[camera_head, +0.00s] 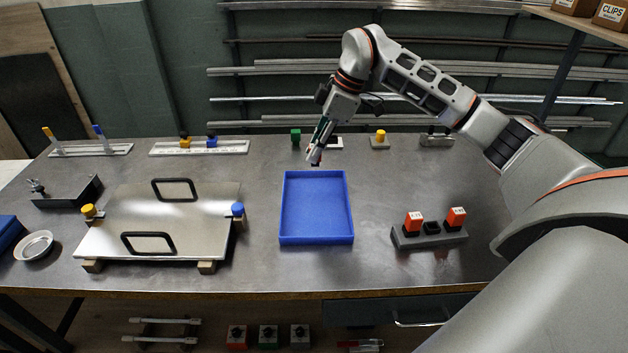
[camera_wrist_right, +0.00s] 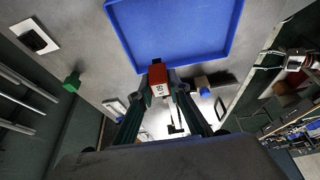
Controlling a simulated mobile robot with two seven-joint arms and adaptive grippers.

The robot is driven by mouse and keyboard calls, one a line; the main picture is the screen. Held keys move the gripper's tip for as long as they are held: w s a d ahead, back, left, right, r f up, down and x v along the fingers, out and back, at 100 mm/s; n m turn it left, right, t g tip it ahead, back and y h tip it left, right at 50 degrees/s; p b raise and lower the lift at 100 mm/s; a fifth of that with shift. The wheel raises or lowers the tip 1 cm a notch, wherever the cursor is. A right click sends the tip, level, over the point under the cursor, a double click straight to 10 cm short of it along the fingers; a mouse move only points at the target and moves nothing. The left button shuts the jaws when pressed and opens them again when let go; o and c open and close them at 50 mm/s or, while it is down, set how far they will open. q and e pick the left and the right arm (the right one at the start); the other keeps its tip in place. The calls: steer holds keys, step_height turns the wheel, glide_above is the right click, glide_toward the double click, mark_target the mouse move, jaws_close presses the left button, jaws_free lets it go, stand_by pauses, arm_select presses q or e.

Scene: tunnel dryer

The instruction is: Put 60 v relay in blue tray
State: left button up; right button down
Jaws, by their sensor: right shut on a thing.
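My right gripper (camera_head: 315,152) is shut on a small orange-red relay with a white label, above the back edge of the blue tray (camera_head: 318,238). In the right wrist view the relay (camera_wrist_right: 158,76) sits between the fingertips (camera_wrist_right: 165,92). Its label seems to read 60, seen turned around. The blue tray (camera_wrist_right: 175,30) also shows there, empty, just beyond the relay. In the head view the held relay is mostly hidden by the fingers. Two other orange relays (camera_head: 413,219) (camera_head: 456,216) stand in a dark socket base (camera_head: 430,238) with an empty middle socket. My left gripper is not in view.
A metal plate with two black handles (camera_head: 160,220) lies left of the tray. Along the back stand a green block (camera_head: 295,134), a yellow knob (camera_head: 380,135) and a rail with yellow and blue parts (camera_head: 199,147). A round dish (camera_head: 35,245) is far left.

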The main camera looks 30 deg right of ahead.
step_height(320, 180, down, 9)
steer(key=shift+f, duration=0.1)
stand_by(0.4)
steer(key=shift+f, duration=0.15)
steer(key=c, duration=1.9)
jaws_free()
steer(key=shift+d+r, duration=0.1)
steer(key=shift+r, duration=0.35)
steer(key=v, duration=1.1)
steer(key=shift+r, duration=0.15)
steer(key=shift+s, duration=0.15)
